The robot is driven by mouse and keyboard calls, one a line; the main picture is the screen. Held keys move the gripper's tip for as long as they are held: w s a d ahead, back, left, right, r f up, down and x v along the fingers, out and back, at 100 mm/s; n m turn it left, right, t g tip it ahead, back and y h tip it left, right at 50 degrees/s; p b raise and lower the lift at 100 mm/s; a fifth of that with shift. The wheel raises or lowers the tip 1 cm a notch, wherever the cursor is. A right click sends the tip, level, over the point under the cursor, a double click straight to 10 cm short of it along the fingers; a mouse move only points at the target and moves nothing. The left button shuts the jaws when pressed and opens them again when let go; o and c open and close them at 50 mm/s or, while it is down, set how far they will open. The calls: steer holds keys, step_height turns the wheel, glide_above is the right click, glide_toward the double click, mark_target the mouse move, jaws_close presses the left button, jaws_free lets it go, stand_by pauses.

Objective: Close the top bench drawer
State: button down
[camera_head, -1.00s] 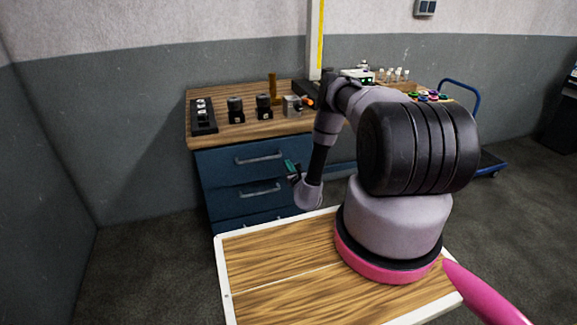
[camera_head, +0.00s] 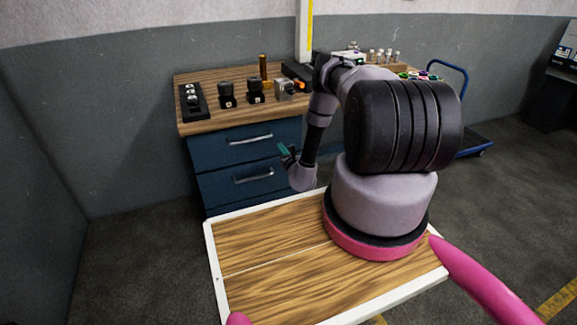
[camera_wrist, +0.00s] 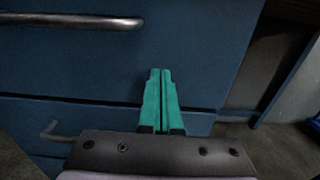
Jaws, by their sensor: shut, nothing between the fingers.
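The top bench drawer (camera_head: 222,150) is the upper dark blue front under the wooden bench top, with a silver bar handle (camera_head: 250,139). Its front (camera_wrist: 200,50) and handle (camera_wrist: 70,20) also fill the upper part of the wrist view. I cannot tell surely how far it stands out. My gripper (camera_head: 283,149) is in front of the drawers, right of the handles. In the wrist view its green fingers (camera_wrist: 160,72) are together and empty, pointing at the top drawer front, below and right of its handle. Contact cannot be told.
A lower drawer (camera_head: 225,188) with its own handle sits below. The bench top (camera_head: 205,122) holds a black rack, dark holders and a small grey block. A blue trolley (camera_head: 470,142) stands at the right. Grey floor is open at the left.

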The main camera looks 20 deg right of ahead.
steer(key=s, duration=1.1)
steer(key=w+a+r+n+y, duration=0.3)
steer(key=a+r+y, duration=0.15)
steer(key=r, duration=0.45)
steer(key=w+a+r+n+y, duration=0.3)
steer(key=w+r+n+y, duration=0.15)
steer(key=r, duration=0.45)
steer(key=s+a+r+n+g+y, duration=0.4)
steer(key=a+r+n+g, duration=0.15)
steer(key=r, duration=0.45)
steer(key=s+a+r+n+g+y, duration=0.3)
steer(key=a+r+n+g+y, duration=0.25)
steer(key=r, duration=0.55)
steer(key=s+a+r+n+g+h, duration=0.25)
steer(key=s+r+n+g, duration=0.2)
steer(key=s, duration=0.35)
steer(key=s+a+r+n+g+h, duration=0.1)
steer(key=s+r+n+g+h, duration=0.25)
steer(key=s+r, duration=0.35)
steer(key=s+d+r+n+t+h, duration=0.2)
steer(key=s+d+r+t+h, duration=0.2)
steer(key=s, duration=0.3)
steer(key=s+d+r+n+t+h, duration=0.3)
steer(key=s+d+r+t+h, duration=0.1)
steer(key=s+d+h, duration=0.2)
steer(key=shift+s+d+r, duration=0.2)
steer(key=shift+s+d, duration=0.6)
steer(key=shift+s, duration=0.25)
steer(key=shift+h, duration=0.25)
